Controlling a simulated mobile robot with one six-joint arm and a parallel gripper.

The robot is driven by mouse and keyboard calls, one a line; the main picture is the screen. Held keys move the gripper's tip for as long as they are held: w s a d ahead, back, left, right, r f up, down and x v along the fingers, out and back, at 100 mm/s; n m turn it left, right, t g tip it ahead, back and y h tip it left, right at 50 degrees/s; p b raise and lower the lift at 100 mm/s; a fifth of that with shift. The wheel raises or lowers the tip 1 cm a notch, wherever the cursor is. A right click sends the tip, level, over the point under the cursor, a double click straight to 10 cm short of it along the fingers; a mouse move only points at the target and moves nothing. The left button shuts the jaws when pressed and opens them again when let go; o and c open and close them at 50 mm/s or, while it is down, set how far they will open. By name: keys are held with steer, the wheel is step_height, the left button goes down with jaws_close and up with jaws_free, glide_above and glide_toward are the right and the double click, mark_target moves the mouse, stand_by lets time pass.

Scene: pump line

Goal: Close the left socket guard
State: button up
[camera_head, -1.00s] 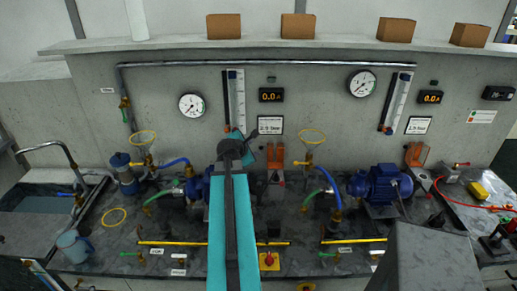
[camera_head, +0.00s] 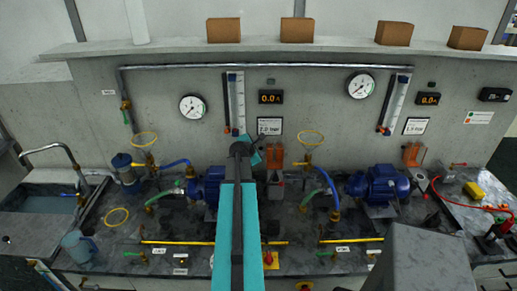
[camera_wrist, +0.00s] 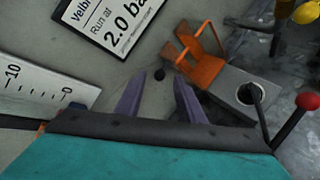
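The left socket guard (camera_head: 274,155) is an orange flap on the back wall, left of the similar right guard (camera_head: 411,155). In the wrist view the left guard (camera_wrist: 200,60) stands raised, and the grey socket box (camera_wrist: 238,95) with its round socket is uncovered. My gripper (camera_wrist: 160,90) has two purple fingers spread apart with nothing between them. They are left of the guard and apart from it in the wrist view. In the head view my arm hides the fingertips.
A red-knobbed lever (camera_wrist: 307,102) stands right of the socket box. A "2.0 bar" sign (camera_head: 269,126) and a scale tube (camera_head: 237,100) are on the wall close to my gripper.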

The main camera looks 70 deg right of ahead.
steer(key=shift+x, duration=0.75)
